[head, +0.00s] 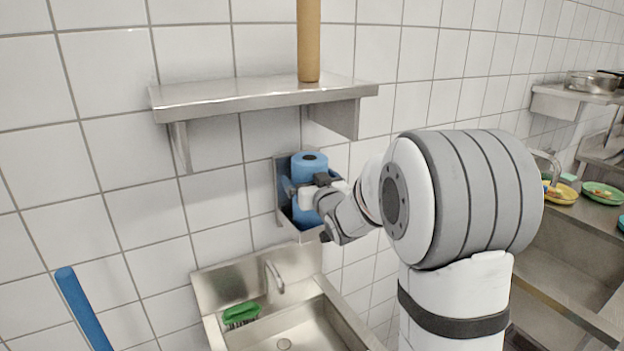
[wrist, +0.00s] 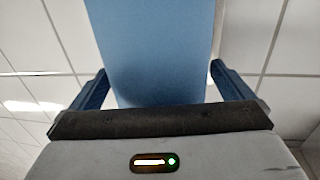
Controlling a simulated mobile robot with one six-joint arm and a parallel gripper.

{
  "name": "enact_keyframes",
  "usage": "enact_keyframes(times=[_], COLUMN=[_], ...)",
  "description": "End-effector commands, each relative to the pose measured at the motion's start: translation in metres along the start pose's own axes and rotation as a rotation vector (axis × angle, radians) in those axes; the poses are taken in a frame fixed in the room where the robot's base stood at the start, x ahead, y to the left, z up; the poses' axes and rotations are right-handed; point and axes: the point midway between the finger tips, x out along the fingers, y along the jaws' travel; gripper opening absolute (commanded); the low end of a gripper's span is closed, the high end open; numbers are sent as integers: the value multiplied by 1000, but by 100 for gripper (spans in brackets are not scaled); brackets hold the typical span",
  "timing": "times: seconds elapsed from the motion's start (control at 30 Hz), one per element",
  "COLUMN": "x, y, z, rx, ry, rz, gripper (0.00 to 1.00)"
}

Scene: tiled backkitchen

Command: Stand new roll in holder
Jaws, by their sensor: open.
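The new roll (head: 309,163) is blue with a dark core hole at its top. It stands upright inside the steel wall holder (head: 280,172), below the shelf. My gripper (head: 310,187) reaches in from the right and its fingers are open around the roll. In the wrist view the blue roll (wrist: 155,50) stands between my gripper's two dark blue fingers (wrist: 160,85), with a narrow gap showing on each side. The roll's lower part is partly hidden behind my wrist and the holder's front, so I cannot see its contact with the holder's floor.
A steel shelf (head: 230,95) juts out just above the holder, with a brown cardboard tube (head: 309,42) upright on it. A steel sink (head: 310,325) with a tap and a green brush (head: 240,313) is below. A blue handle (head: 82,308) stands at the lower left.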

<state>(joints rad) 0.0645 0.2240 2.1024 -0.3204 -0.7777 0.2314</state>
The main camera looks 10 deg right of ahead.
Motion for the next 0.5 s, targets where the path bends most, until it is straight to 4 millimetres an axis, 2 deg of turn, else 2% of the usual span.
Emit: enact_keyframes(times=[0.5], x=[-93], y=[0], z=[2], rx=[-1], ry=[2], rz=[0], gripper=[100])
